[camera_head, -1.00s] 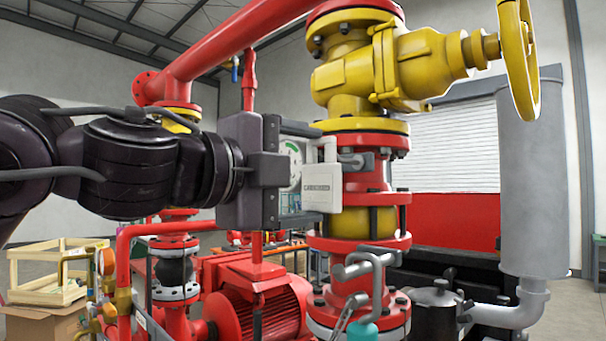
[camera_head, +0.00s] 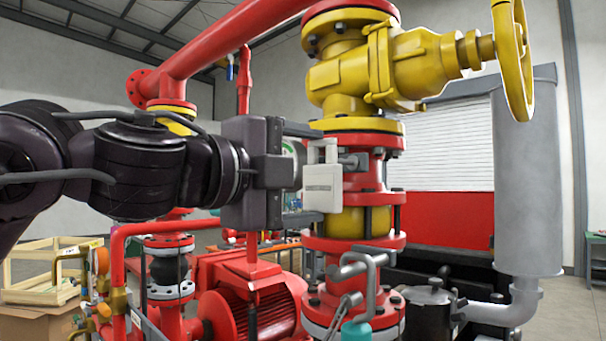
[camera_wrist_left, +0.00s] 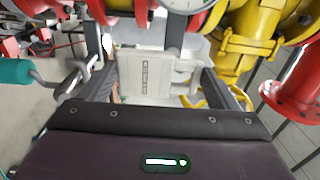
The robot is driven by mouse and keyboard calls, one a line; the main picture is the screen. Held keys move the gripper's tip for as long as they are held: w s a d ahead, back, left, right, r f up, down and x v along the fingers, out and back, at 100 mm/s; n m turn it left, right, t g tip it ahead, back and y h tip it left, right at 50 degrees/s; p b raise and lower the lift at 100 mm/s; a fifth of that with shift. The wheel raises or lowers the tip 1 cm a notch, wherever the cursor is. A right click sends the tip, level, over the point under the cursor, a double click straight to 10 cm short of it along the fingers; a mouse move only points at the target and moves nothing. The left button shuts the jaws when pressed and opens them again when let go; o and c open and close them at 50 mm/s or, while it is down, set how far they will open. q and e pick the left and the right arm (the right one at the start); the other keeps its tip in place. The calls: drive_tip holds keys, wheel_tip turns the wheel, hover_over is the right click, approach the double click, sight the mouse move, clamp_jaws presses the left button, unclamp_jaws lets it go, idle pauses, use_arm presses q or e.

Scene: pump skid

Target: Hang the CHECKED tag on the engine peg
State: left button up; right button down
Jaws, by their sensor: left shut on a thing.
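My left gripper (camera_head: 318,176) comes in from the left and is shut on the CHECKED tag (camera_head: 322,188), a pale off-white plate with a narrower top part. The tag looks upright in front of the red and yellow pipe column; whether it touches the column I cannot tell. In the left wrist view, the tag (camera_wrist_left: 158,76) sits between the dark fingers, with a small label on its face too blurred to read. The engine peg cannot be made out for certain. My right gripper is not in view.
A yellow valve with a handwheel (camera_head: 513,60) stands above right. A round gauge (camera_wrist_left: 183,4) is close beyond the tag. A grey lever with a teal end (camera_head: 357,330) is below. A red motor (camera_head: 255,305) and a grey cylinder (camera_head: 528,180) stand nearby.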

sight(314, 184)
use_arm(q)
drive_tip(key=shift+w+d, duration=0.15)
drive_tip(key=shift+w+d, duration=0.3)
drive_tip(key=shift+w, duration=0.05)
drive_tip(key=shift+p+x, duration=0.6)
drive_tip(key=shift+x, duration=0.55)
drive_tip(key=shift+f, duration=0.1)
drive_tip(key=shift+f, duration=0.1)
drive_tip(key=shift+d+f+b, duration=0.1)
drive_tip(key=shift+f+b, duration=0.2)
drive_tip(key=shift+w, duration=0.1)
idle(0.3)
drive_tip(key=o, duration=0.9)
